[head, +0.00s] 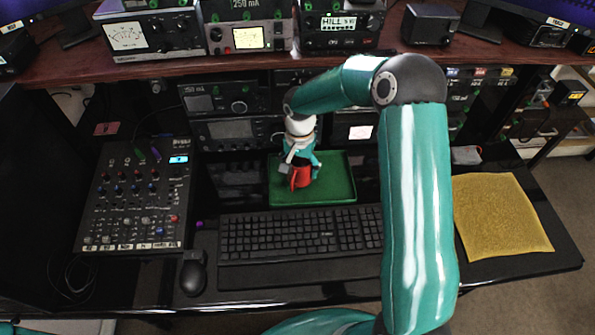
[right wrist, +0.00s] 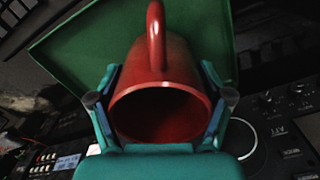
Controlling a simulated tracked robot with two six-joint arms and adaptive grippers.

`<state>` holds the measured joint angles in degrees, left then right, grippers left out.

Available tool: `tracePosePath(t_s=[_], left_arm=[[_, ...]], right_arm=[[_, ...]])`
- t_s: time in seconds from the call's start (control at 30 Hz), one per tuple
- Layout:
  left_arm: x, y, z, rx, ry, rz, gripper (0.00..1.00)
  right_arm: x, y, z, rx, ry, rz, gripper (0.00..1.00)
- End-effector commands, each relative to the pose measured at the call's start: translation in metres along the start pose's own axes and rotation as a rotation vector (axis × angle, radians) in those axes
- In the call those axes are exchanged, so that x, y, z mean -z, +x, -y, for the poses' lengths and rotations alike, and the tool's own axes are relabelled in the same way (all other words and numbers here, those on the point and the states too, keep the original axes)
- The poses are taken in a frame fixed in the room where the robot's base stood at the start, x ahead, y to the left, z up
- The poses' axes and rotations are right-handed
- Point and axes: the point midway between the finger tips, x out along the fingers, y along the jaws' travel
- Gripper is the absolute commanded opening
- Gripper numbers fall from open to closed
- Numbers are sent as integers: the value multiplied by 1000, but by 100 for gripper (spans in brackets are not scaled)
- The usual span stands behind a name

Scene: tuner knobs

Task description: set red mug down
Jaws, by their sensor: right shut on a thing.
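The red mug (head: 300,178) is in my right gripper (head: 302,160), over the green tray (head: 338,190) behind the keyboard. In the right wrist view the two fingers of the right gripper (right wrist: 162,97) press on opposite sides of the red mug (right wrist: 180,75). Its open mouth faces the camera and its handle stands out at the top of the picture. The green tray (right wrist: 85,40) fills the background behind the mug. I cannot tell whether the mug's base touches the tray. My left gripper is not in view.
A black keyboard (head: 300,232) lies in front of the tray. A mixer (head: 135,195) and a mouse (head: 193,274) are at left, a yellow cloth (head: 500,215) at right. Radio units (head: 235,133) stand close behind the tray, under a wooden shelf (head: 190,67).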

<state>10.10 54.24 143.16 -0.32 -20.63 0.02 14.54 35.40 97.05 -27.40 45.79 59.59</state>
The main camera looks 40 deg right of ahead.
Motion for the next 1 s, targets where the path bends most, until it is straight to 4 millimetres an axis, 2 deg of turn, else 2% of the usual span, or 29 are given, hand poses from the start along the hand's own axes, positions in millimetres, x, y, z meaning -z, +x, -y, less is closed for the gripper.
tracePosePath(t_s=[0.03,0.13,0.47,0.5,0.6,0.63,1.0], left_arm=[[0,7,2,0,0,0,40],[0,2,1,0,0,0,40],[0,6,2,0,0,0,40],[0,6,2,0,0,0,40],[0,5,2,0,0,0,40],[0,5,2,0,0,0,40],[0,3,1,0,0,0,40]], right_arm=[[0,11,0,-1,1,1,12],[3,13,0,1,2,-1,12],[2,17,2,1,-3,-1,12],[2,18,2,1,-3,0,80],[2,17,2,1,-5,0,97],[2,17,2,1,-5,0,100],[2,15,2,0,-5,0,100]])
